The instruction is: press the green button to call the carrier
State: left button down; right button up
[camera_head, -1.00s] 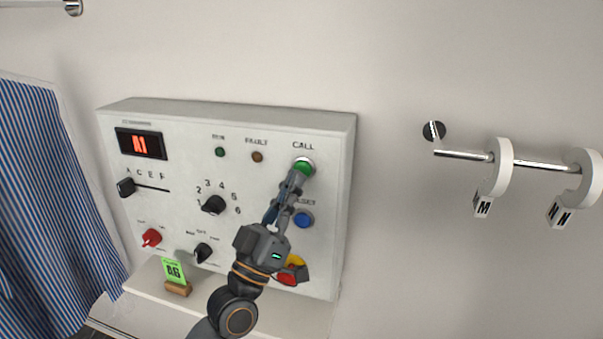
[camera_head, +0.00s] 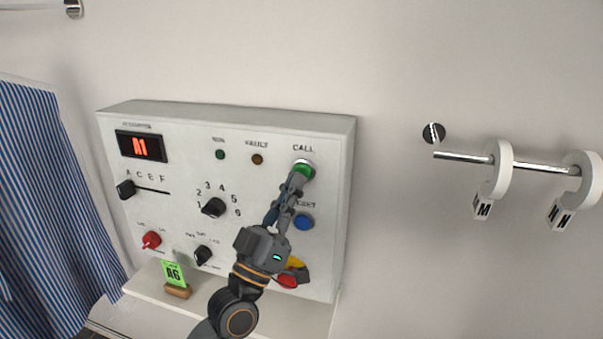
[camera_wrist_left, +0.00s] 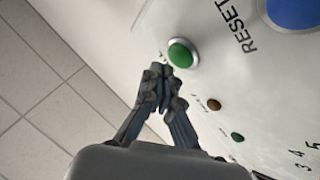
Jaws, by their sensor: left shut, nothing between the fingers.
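The green button (camera_head: 304,169) sits in a pale ring under the word CALL, at the upper right of the control panel (camera_head: 180,185). My left gripper (camera_head: 297,181) is shut and empty, with its fingertips at the button's lower edge in the head view. In the left wrist view, the green button (camera_wrist_left: 181,54) shows just beyond the closed fingertips (camera_wrist_left: 160,72). I cannot tell whether the tips touch it. My right gripper is not in view.
A blue RESET button (camera_head: 303,221) is close beside my left gripper. A red and yellow control (camera_head: 288,277) is partly behind my wrist. A green A6 tag (camera_head: 174,273) stands on the shelf. A rail (camera_head: 540,166) with white rings is at right, striped cloth (camera_head: 45,200) at left.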

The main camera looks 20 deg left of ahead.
pick_arm(q)
jog(key=shift+w, duration=0.2)
dwell(0.4)
jog(key=shift+w, duration=0.25)
